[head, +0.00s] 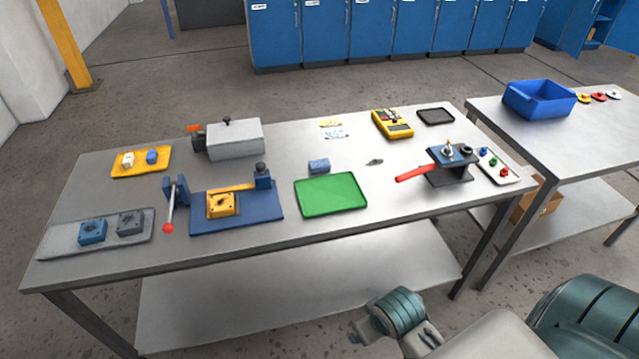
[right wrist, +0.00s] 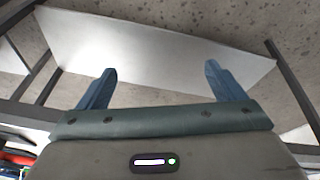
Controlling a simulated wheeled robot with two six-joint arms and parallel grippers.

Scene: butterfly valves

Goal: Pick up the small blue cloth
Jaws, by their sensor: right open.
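A small blue folded piece (head: 319,166), which looks like the cloth, lies on the grey table just behind the green tray (head: 332,194). It is too small to make out its weave. My right gripper (right wrist: 162,82) is open and empty in the right wrist view, its two blue fingers apart above the table's lower shelf. In the head view my right arm is low, in front of the table's front edge and apart from the blue piece. My left gripper is not in view.
A blue bin (head: 538,99) is on the side table. The front edge near the green tray is clear.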

